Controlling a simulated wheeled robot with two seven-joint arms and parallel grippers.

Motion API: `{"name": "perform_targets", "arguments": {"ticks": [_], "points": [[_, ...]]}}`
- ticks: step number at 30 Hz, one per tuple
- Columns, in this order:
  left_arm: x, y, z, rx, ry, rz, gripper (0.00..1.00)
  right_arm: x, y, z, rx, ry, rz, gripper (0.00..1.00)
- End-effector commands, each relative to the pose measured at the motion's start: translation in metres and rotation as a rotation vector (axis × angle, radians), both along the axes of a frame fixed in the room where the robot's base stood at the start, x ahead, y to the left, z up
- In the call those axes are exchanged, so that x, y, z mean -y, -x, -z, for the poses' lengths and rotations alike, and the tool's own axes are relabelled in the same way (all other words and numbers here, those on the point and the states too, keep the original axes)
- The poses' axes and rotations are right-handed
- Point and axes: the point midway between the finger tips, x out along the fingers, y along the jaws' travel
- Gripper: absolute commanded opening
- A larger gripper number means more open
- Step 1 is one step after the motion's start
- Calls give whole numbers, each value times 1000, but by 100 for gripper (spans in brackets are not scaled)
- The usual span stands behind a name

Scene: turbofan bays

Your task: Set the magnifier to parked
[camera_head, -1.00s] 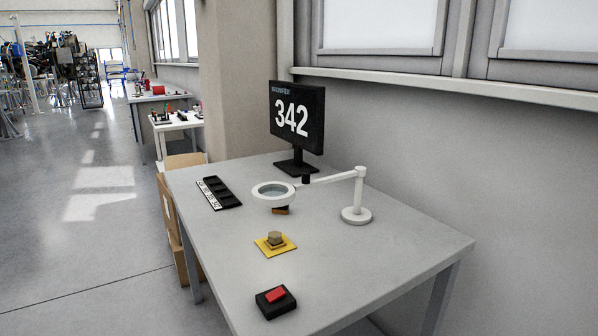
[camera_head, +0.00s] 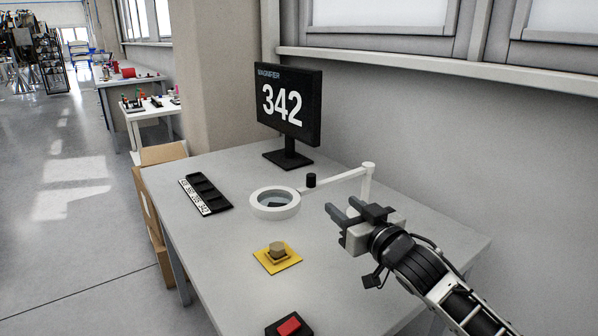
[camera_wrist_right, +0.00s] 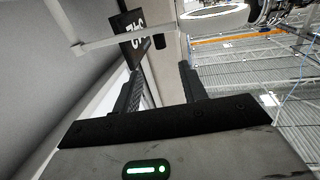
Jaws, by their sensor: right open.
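The magnifier (camera_head: 275,203) is a white ring lens on a white jointed arm, above the grey table. A black knob (camera_head: 311,180) stands on its arm near the ring. Its post (camera_head: 368,176) rises at the right, and its base is hidden behind my gripper. In the right wrist view the ring (camera_wrist_right: 213,20) shows at the top, beyond the fingertips. My right gripper (camera_head: 343,211) is open and empty, to the right of the ring and in front of the magnifier's arm, apart from the ring. My left gripper is not in view.
A monitor (camera_head: 289,106) reading "MAGNIFIER 342" stands at the back of the table (camera_head: 225,257). A black tray with labels (camera_head: 205,194) lies left. A yellow plate (camera_head: 277,258) holds a tan nut-like block. A red button on a black box (camera_head: 289,325) is in front.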

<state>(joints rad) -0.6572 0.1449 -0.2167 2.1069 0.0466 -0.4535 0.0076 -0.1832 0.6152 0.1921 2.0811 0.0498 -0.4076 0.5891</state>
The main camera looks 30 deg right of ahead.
Motion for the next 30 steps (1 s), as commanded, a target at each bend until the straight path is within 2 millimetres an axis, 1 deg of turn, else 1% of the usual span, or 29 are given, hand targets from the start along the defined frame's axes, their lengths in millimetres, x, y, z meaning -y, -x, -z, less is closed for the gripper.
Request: {"name": "perform_targets", "arguments": {"ticks": [5,8,15,21,25,30], "points": [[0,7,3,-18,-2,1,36,2,-24,-2,3,2,1,42],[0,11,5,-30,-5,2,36,4,-45,-3,4,1,1,42],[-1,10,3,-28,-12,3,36,8,-96,-2,1,0,2,42],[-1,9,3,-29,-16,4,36,11,-133,-1,1,1,1,42],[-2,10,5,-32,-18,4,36,11,-147,0,0,0,0,42],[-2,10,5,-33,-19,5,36,12,-155,1,-1,1,-1,42]]}}
